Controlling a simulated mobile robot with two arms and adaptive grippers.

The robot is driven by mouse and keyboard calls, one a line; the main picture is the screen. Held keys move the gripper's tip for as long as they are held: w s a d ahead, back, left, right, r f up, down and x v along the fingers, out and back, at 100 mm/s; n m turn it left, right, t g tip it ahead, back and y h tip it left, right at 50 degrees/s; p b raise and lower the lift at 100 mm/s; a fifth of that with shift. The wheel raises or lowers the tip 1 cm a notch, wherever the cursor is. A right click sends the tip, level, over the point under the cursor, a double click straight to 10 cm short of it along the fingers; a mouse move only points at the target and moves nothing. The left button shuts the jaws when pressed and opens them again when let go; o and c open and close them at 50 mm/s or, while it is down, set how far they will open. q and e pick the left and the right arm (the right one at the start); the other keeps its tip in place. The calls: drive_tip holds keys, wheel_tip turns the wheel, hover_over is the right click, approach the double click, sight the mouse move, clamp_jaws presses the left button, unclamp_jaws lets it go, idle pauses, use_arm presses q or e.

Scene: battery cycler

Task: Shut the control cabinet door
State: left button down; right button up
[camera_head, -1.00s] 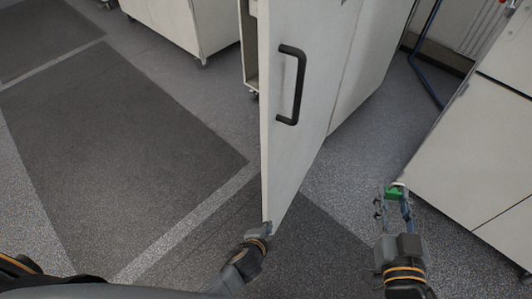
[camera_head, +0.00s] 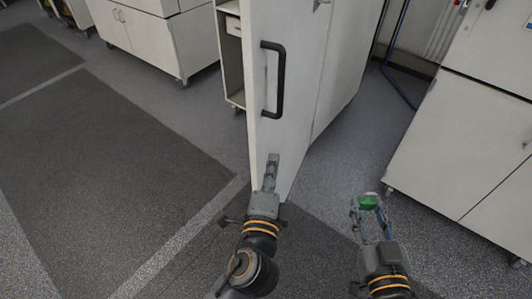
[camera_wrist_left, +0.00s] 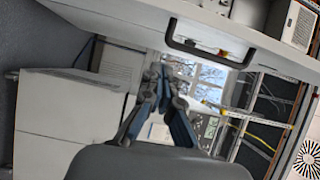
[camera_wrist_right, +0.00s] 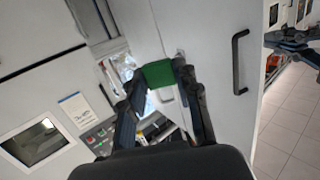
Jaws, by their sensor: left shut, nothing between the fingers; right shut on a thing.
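The white control cabinet door (camera_head: 300,50) stands open in the middle of the head view. Its black bar handle (camera_head: 281,80) faces me and also shows at the top of the left wrist view (camera_wrist_left: 205,51). Part of the shelved cabinet interior (camera_head: 232,62) shows left of the door edge. My left gripper (camera_head: 272,160) is shut and empty, in front of the door's lower part, below the handle; whether it touches the door I cannot tell. My right gripper (camera_head: 367,206) is shut on a green block (camera_wrist_right: 158,74), to the right of the door and apart from it.
White cabinets (camera_head: 465,140) stand close on the right, beyond my right gripper. A low white cabinet on casters (camera_head: 170,45) stands at the back left. A blue hose (camera_head: 390,70) runs down at the back right. The floor left of the door is clear, with dark mats (camera_head: 110,150).

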sight(261, 132)
use_arm(q)
drive_tip(key=w+a+p, duration=0.1)
drive_tip(key=w, duration=0.2)
drive_tip(key=w+a+p, duration=0.1)
drive_tip(key=w, duration=0.2)
drive_tip(key=w+p, duration=0.1)
drive_tip(key=w, duration=0.3)
drive_tip(key=shift+w+a, duration=0.1)
drive_tip(key=shift+a, duration=0.3)
